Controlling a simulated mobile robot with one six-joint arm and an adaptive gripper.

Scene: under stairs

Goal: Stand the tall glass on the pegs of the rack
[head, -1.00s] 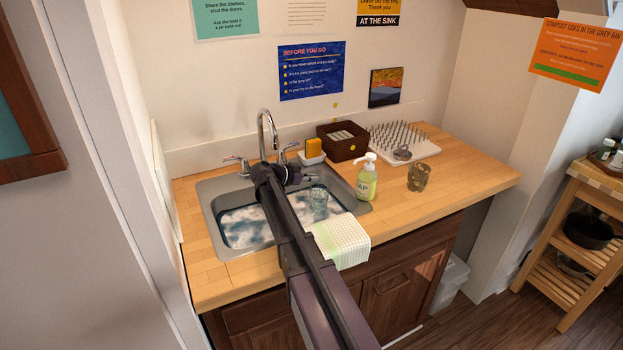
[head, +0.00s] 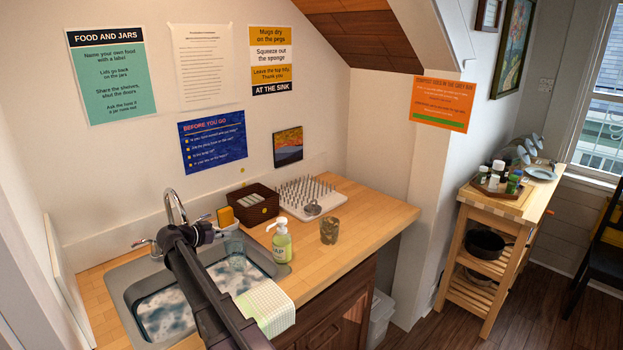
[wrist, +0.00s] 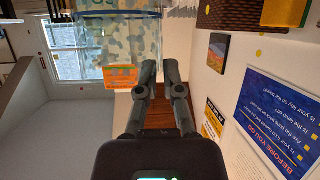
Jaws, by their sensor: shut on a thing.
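The tall glass (head: 236,254) is clear and bluish and shows over the right part of the sink in the head view. In the wrist view the glass (wrist: 118,40) fills the top middle, with a blue rim line. My gripper (wrist: 158,68) is shut on it, the fingers close together at the glass's edge. In the head view my arm hides most of my gripper. The rack (head: 334,203) is a white board with several upright grey pegs, at the back right of the counter. A small round metal thing (head: 312,210) is at its front edge.
A soap bottle (head: 281,245) and a brownish patterned tumbler (head: 330,231) stand on the counter (head: 376,217), between sink and rack. A dark woven basket (head: 251,207) stands left of the rack. The sink (head: 125,291) holds foamy water. A checked cloth (head: 266,307) hangs over the front edge.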

